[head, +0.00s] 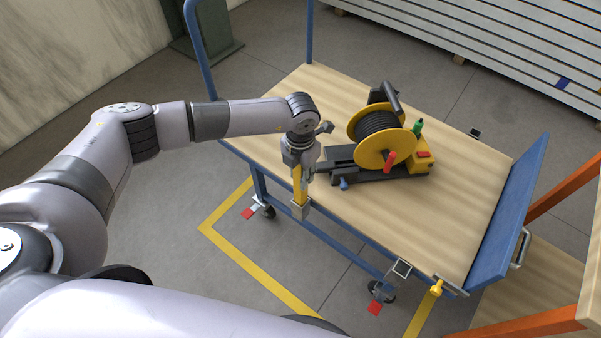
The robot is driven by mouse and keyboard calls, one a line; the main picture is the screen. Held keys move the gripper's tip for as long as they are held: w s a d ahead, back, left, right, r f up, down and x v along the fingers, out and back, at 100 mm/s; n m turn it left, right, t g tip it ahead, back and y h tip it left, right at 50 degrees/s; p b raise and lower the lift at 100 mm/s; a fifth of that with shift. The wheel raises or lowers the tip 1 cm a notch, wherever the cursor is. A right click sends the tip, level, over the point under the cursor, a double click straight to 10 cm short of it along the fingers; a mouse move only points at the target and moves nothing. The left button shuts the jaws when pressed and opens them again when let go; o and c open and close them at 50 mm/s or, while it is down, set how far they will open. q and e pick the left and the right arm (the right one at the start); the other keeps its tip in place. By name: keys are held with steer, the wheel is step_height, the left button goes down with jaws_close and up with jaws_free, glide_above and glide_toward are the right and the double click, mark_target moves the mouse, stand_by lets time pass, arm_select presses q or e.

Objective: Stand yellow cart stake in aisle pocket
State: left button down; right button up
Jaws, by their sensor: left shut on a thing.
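The yellow cart stake (298,186) hangs upright below my left gripper (300,160), which is shut on its upper part. The stake's lower end meets a grey metal pocket (300,210) on the cart's near long edge. I cannot tell whether the end is inside the pocket or just over or in front of it. My right gripper is not in view.
The blue cart's wooden deck (445,225) carries a yellow cable reel (382,140) on a dark base, close right of my gripper. A blue end panel (510,215) stands at the right. Orange rack beams (562,188) are beyond it. Yellow floor lines (258,268) run beside the cart.

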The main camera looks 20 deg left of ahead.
arm_select(q)
steer(key=shift+f, duration=0.15)
steer(key=c, duration=1.3)
jaws_free()
steer(key=shift+r, duration=0.4)
step_height(320, 180, up, 12)
steer(key=shift+f, duration=0.2)
